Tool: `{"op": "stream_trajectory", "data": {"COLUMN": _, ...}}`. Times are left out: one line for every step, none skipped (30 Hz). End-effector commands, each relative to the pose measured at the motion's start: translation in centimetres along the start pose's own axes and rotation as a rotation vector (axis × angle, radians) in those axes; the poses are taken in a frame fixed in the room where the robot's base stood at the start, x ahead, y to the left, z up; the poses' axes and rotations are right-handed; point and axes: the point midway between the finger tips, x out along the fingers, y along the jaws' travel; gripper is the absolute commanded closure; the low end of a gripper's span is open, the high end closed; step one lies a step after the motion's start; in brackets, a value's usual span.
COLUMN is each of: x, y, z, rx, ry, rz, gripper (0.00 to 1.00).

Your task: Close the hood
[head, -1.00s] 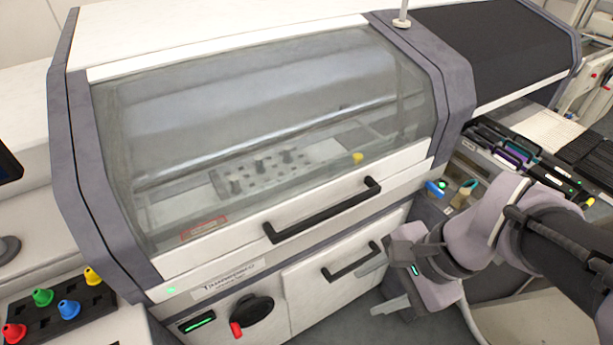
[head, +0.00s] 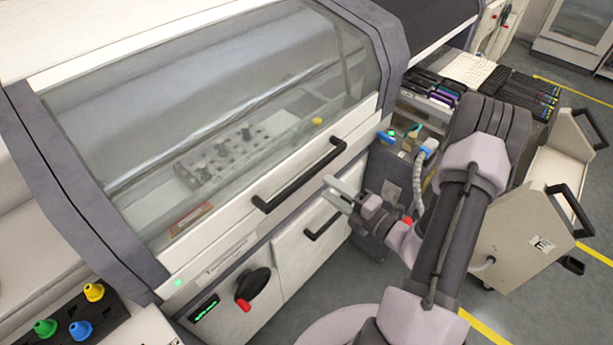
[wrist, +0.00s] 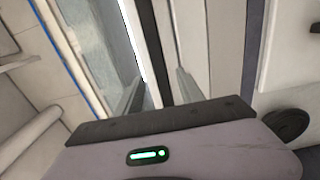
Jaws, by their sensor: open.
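The hood (head: 240,90) is a curved clear cover with a white lower frame on the machine. It looks lowered, its lower frame lying along the white cabinet front. Its black bar handle (head: 300,176) is on that lower frame. Contact cannot be told.
A second black handle (head: 324,227) is on the cabinet door below. A red-marked black knob (head: 252,288) sits lower left. Coloured cones stand on a black block (head: 95,318). A trolley (head: 530,225) stands at right, with open floor around it.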

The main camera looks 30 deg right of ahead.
Motion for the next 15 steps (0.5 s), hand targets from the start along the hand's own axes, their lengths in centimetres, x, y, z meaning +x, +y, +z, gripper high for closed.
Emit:
{"op": "stream_trajectory", "data": {"x": 1.5, "y": -0.2, "z": -0.2, "rx": -0.004, "ry": 0.008, "rz": 0.0, "gripper": 0.55}}
{"op": "stream_trajectory", "data": {"x": 2.3, "y": -0.2, "z": -0.2, "rx": -0.004, "ry": 0.008, "rz": 0.001, "gripper": 0.55}}
{"op": "stream_trajectory", "data": {"x": 3.4, "y": -0.2, "z": -0.2, "rx": -0.004, "ry": 0.007, "rz": 0.0, "gripper": 0.55}}
{"op": "stream_trajectory", "data": {"x": 4.1, "y": -0.1, "z": -0.1, "rx": -0.005, "ry": 0.006, "rz": 0.0, "gripper": 0.55}}
{"op": "stream_trajectory", "data": {"x": 4.7, "y": -0.1, "z": -0.1, "rx": -0.005, "ry": 0.006, "rz": 0.001, "gripper": 0.55}}
{"op": "stream_trajectory", "data": {"x": 5.5, "y": -0.1, "z": -0.2, "rx": -0.004, "ry": 0.006, "rz": 0.001, "gripper": 0.55}}
{"op": "stream_trajectory", "data": {"x": 6.0, "y": -0.1, "z": -0.1, "rx": -0.004, "ry": 0.005, "rz": 0.001, "gripper": 0.55}}
{"op": "stream_trajectory", "data": {"x": 6.4, "y": -0.1, "z": -0.1, "rx": -0.004, "ry": 0.004, "rz": 0.0, "gripper": 0.55}}
{"op": "stream_trajectory", "data": {"x": 6.9, "y": -0.1, "z": -0.1, "rx": -0.003, "ry": 0.003, "rz": 0.0, "gripper": 0.55}}
{"op": "stream_trajectory", "data": {"x": 7.2, "y": 0.0, "z": -0.1, "rx": -0.003, "ry": 0.004, "rz": 0.0, "gripper": 0.55}}
{"op": "stream_trajectory", "data": {"x": 7.4, "y": 0.0, "z": -0.1, "rx": -0.003, "ry": 0.002, "rz": 0.001, "gripper": 0.55}}
{"op": "stream_trajectory", "data": {"x": 7.7, "y": 0.0, "z": 0.0, "rx": -0.003, "ry": 0.002, "rz": 0.001, "gripper": 0.55}}
{"op": "stream_trajectory", "data": {"x": 7.8, "y": 0.0, "z": -0.1, "rx": -0.003, "ry": 0.002, "rz": 0.001, "gripper": 0.55}}
{"op": "stream_trajectory", "data": {"x": 7.9, "y": 0.0, "z": -0.1, "rx": -0.003, "ry": 0.002, "rz": 0.001, "gripper": 0.55}}
{"op": "stream_trajectory", "data": {"x": 8.0, "y": 0.0, "z": -0.1, "rx": -0.003, "ry": 0.002, "rz": 0.0, "gripper": 0.55}}
